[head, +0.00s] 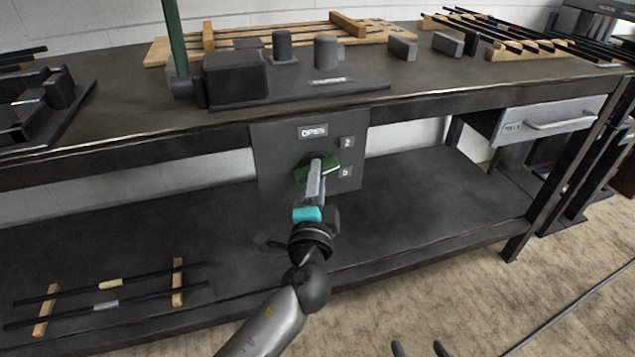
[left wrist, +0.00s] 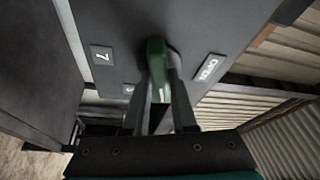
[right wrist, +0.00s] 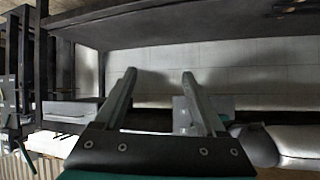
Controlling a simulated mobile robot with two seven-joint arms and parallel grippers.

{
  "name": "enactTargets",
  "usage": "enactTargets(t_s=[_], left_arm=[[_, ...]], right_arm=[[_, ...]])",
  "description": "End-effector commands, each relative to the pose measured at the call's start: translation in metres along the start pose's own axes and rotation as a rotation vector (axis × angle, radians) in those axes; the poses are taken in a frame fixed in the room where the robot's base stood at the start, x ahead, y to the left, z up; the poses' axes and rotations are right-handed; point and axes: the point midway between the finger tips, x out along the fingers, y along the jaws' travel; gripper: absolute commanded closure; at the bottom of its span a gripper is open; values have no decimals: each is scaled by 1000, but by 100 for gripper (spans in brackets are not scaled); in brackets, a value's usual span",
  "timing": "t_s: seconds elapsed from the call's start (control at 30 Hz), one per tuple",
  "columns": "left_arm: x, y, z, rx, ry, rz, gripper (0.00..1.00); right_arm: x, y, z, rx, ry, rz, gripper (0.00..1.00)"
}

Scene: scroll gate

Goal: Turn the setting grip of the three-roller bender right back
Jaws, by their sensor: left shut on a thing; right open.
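The green setting grip (head: 332,166) sits on a dark panel (head: 274,165) below the bender's bench top. The panel carries an OPEN label at its top and two number labels on the right. The grip slants from lower left to upper right, toward the space between the number labels. My left gripper (head: 315,172) is shut on it; the left wrist view shows the grip (left wrist: 156,56) between both fingers, which hide part of it. The bender (head: 235,78) stands on the bench above. My right gripper (head: 420,349) is open and empty, low at the bottom edge; it also shows in the right wrist view (right wrist: 158,78).
A dark bench (head: 440,84) spans the view, with a lower shelf (head: 430,190) behind my left gripper. Dark rods on wooden blocks (head: 108,284) lie on the shelf at left. A grey drawer (head: 550,118) hangs at right. Wooden racks and grey blocks stand on top. The carpet floor in front is mostly clear.

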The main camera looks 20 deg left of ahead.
Motion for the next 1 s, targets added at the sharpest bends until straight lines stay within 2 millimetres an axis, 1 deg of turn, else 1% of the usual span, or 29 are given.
enactTargets(t_s=[0.03,0.17,0.5,0.77,1.0], left_arm=[[1,0,2,-14,-6,-12,100],[1,0,2,-49,-6,-26,100],[1,0,2,-148,-5,-66,100],[2,0,2,-243,-4,-107,100],[2,0,1,-381,-3,-165,100]], right_arm=[[2,-4,1,4,32,-10,28],[4,-12,-4,16,122,-33,28],[0,-29,-15,53,317,-77,28],[-7,-36,-20,78,425,-97,28],[-11,-40,-23,91,482,-106,28]])
